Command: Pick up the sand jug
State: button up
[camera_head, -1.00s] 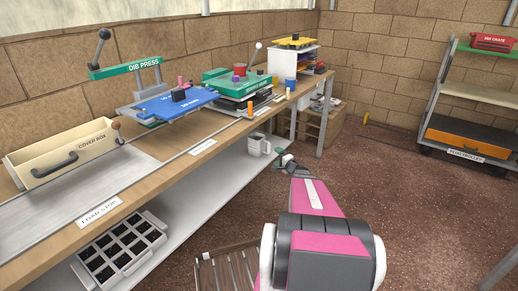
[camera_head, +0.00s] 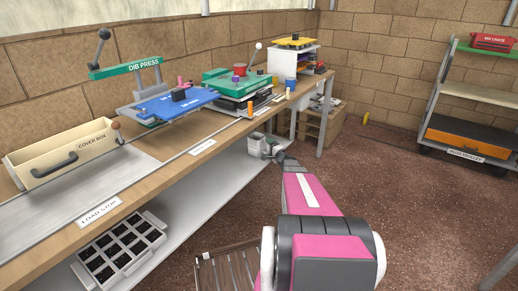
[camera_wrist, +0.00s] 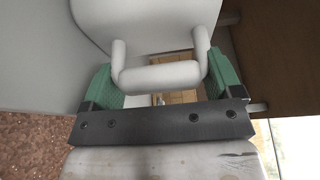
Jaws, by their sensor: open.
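The sand jug (camera_head: 256,143) is a pale grey jug on the lower shelf under the bench, near its far end. My gripper (camera_head: 276,153) is right beside it, on its right side, and partly covers it. In the wrist view the jug's body (camera_wrist: 145,22) fills the top, and its bar-like handle (camera_wrist: 160,78) lies between the two green finger pads. My gripper (camera_wrist: 158,66) is open there, with the pads at either side of the handle. I cannot tell whether a pad touches the handle.
The wooden bench (camera_head: 222,135) runs above the lower shelf (camera_head: 196,192), close over the jug. A white rack with dark compartments (camera_head: 122,252) stands at the shelf's near end. A slatted item (camera_head: 228,268) is below my arm. The floor to the right is open up to a trolley (camera_head: 468,143).

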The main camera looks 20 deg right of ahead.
jog(key=shift+w+a, duration=0.1)
jog(key=shift+w, duration=0.2)
jog(key=c, duration=0.7)
jog(key=shift+r, duration=0.15)
